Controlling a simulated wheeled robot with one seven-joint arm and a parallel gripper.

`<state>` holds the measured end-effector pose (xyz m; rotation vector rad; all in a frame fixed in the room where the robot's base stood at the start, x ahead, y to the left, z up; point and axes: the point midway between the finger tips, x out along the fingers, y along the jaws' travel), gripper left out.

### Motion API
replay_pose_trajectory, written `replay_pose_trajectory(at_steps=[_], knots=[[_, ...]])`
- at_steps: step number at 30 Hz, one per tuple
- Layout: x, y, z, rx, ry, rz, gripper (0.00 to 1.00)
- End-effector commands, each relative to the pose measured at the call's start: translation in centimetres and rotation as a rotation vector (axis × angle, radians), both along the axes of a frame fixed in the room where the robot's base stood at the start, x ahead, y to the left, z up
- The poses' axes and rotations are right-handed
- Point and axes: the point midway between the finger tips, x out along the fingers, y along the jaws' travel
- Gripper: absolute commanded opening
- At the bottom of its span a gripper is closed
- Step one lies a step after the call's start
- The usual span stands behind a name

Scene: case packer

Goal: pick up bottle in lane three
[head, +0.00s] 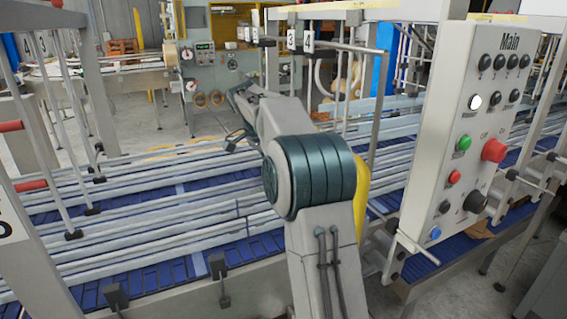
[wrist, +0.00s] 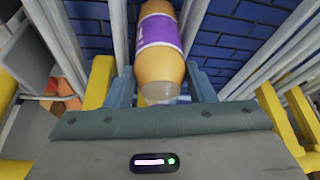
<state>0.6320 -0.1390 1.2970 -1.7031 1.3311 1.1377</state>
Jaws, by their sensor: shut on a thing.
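The bottle (wrist: 158,48) is yellow-orange with a purple label and shows in the wrist view. It lies along the picture between the two finger pads, with its clear near end close to my palm. My gripper (wrist: 160,86) is shut on it. Grey lane rails run on both sides of the bottle, above the blue conveyor belt (wrist: 243,38). I cannot tell the lane number from the wrist view. In the head view my own arm hides the bottle and most of the gripper.
Long grey guide rails (head: 150,243) cross the blue conveyor in the head view. Numbered lane tags (head: 308,40) hang on posts behind my arm. A grey control panel marked Main (head: 470,130) stands close on the right. Upright metal rods (head: 45,140) stand at left.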

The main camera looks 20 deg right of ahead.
Motion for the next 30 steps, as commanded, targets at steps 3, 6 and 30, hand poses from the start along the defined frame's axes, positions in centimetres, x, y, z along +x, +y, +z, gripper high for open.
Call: replay_pose_trajectory(at_steps=[3,6,30], knots=[[0.0,1.0,0.0,0.000,-0.002,-0.002,0.18],[-0.1,1.6,0.1,0.000,-0.002,-0.006,0.18],[-0.1,2.2,0.1,-0.001,-0.001,-0.010,0.75]])
